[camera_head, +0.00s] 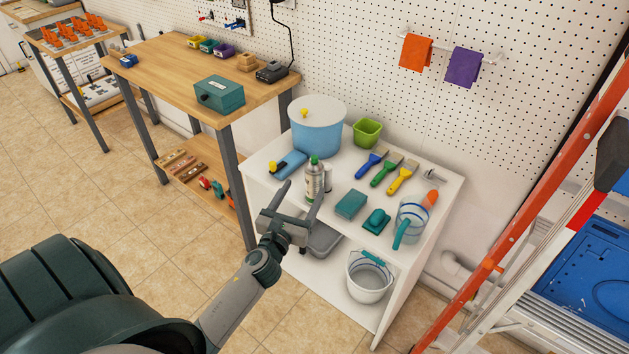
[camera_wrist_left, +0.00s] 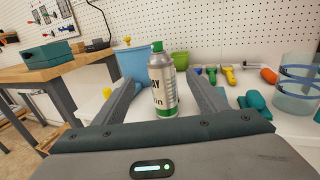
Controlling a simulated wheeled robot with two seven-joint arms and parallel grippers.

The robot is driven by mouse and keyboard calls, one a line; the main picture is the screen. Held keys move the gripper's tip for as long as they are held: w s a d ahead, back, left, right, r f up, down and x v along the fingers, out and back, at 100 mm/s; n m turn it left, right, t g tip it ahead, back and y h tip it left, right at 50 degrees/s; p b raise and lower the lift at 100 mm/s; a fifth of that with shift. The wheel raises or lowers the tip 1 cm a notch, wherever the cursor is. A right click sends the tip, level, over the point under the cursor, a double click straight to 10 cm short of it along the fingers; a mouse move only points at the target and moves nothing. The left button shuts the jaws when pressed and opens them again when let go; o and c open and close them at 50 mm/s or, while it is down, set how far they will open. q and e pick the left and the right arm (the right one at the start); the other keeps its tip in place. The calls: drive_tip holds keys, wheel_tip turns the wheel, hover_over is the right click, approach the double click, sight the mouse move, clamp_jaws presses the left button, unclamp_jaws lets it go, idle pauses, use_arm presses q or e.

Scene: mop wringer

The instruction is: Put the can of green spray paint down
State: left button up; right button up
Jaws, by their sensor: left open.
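The spray can (camera_head: 314,177) stands upright on the top of the white shelf unit (camera_head: 434,230), close to its front left edge. It has a green cap and a pale label with a green band at the bottom. In the left wrist view the can (camera_wrist_left: 162,85) stands between the two fingers, with a gap on each side. My left gripper (camera_head: 298,200) is open, its fingers pointing at the can from the front. The gripper also fills the lower part of the left wrist view (camera_wrist_left: 162,100). My right gripper is not in view.
A wooden workbench (camera_head: 170,62) stands left. An orange ladder (camera_head: 540,190) stands right.

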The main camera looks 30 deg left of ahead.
sight(311, 177)
use_arm(q)
drive_tip(key=x, duration=0.4)
drive_tip(key=shift+p, duration=0.3)
drive_tip(key=shift+w, duration=0.3)
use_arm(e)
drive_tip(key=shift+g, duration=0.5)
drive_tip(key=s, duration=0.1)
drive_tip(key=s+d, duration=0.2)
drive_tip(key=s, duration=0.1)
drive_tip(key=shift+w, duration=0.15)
use_arm(q)
drive_tip(key=shift+w+a+r, duration=0.1)
drive_tip(key=shift+w+a, duration=0.05)
drive_tip(key=shift+w, duration=0.35)
drive_tip(key=p+x, duration=0.1)
drive_tip(key=x, duration=0.2)
drive_tip(key=shift+w+a, duration=0.1)
drive_tip(key=shift+w, duration=0.5)
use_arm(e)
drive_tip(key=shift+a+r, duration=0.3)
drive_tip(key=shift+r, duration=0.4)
use_arm(q)
drive_tip(key=shift+c, duration=0.2)
